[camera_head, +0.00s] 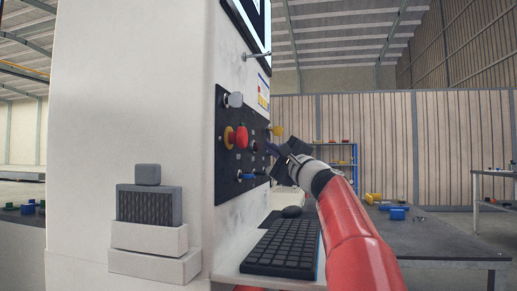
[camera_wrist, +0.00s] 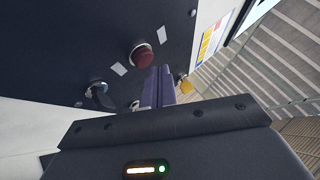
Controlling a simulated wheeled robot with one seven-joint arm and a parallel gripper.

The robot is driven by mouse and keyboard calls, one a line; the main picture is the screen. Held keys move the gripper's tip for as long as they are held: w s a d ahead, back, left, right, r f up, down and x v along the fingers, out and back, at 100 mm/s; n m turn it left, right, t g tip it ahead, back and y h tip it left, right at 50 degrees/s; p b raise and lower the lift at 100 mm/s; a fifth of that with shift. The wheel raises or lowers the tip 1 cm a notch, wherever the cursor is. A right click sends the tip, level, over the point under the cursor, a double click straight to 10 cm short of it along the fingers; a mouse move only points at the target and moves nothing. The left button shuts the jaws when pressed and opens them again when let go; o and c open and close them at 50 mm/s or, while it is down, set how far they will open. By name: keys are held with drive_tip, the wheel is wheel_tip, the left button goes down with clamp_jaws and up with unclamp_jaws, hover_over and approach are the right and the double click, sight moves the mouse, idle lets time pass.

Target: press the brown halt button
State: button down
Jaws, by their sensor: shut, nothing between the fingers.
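The brown button (camera_wrist: 141,56) shows in the wrist view as a dark reddish-brown round cap with a metal collar on the dark control panel (camera_wrist: 60,30). In the head view, a small dark brown cap (camera_head: 254,146) shows on the panel (camera_head: 228,165), to the right of a bigger red mushroom button (camera_head: 240,137) with a yellow base. My gripper (camera_wrist: 160,76) is shut and empty. Its purplish fingertips are just below and right of the brown button in the wrist view; whether they touch the panel I cannot tell. In the head view my gripper (camera_head: 272,144) is at the panel's right edge.
A black knob (camera_wrist: 100,92) and a yellow knob (camera_wrist: 186,86) flank my fingers. A grey knob (camera_head: 234,100) and a blue-handled switch (camera_head: 246,176) are on the panel. A keyboard (camera_head: 283,247) lies on a shelf below. A table (camera_head: 430,240) stands at right.

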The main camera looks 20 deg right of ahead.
drive_tip(key=shift+d, duration=0.1)
drive_tip(key=s+d, duration=0.1)
drive_tip(key=d, duration=0.1)
drive_tip(key=s+d, duration=0.2)
drive_tip(key=shift+d, duration=0.1)
idle(0.5)
idle(0.6)
